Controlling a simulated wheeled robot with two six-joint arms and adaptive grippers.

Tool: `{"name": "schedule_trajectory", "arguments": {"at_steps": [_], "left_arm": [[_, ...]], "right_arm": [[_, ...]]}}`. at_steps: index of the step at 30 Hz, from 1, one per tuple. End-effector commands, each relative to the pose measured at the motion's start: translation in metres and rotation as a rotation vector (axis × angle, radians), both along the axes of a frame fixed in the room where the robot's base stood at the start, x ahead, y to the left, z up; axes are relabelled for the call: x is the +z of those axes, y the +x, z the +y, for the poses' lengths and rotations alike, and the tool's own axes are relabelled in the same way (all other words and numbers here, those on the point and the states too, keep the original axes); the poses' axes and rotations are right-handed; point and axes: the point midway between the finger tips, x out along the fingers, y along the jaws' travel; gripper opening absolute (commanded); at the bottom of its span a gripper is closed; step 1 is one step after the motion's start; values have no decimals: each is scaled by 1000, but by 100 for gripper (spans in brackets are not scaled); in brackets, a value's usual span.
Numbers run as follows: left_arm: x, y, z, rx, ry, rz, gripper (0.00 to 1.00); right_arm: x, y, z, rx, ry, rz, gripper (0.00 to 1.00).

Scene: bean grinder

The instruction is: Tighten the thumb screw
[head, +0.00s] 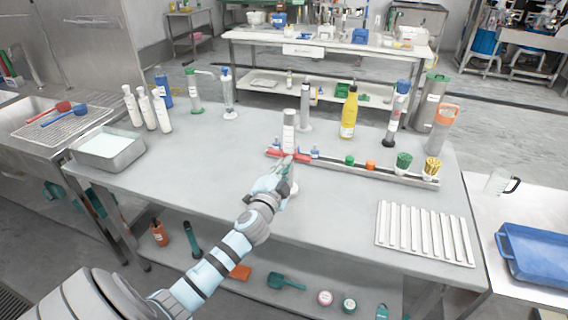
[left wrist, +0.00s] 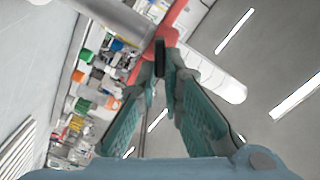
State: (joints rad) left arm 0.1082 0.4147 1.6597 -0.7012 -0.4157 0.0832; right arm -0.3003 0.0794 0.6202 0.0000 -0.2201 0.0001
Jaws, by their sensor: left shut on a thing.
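A pale upright cylinder (head: 289,134), apparently the bean grinder, stands mid-table with a red bar (head: 302,158) across its lower part. My left gripper (head: 281,178) reaches it from the front, just below the red bar. In the left wrist view my teal fingers (left wrist: 165,70) come together at their tips. They are shut on a small dark piece that I take to be the thumb screw; its shape is mostly hidden by the fingers. The red bar (left wrist: 172,22) lies just behind the fingertips, with a metallic cylinder (left wrist: 122,18) beside it. My right gripper is not in view.
A long rack (head: 378,172) with small coloured items runs right of the grinder. A yellow bottle (head: 349,112) and tall cylinders stand behind it. A white ribbed tray (head: 425,232) lies front right; a metal pan (head: 108,148) stands at left. The table's left middle is clear.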

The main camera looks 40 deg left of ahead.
Motion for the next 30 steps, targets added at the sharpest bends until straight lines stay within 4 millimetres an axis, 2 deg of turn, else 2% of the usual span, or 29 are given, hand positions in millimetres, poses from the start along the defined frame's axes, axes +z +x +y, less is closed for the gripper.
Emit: {"name": "schedule_trajectory", "arguments": {"at_steps": [15,30], "left_arm": [[-5,1,-2,-1,403,142,0],[-8,1,-2,-1,537,188,0]], "right_arm": [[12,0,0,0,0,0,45],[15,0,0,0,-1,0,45]]}}
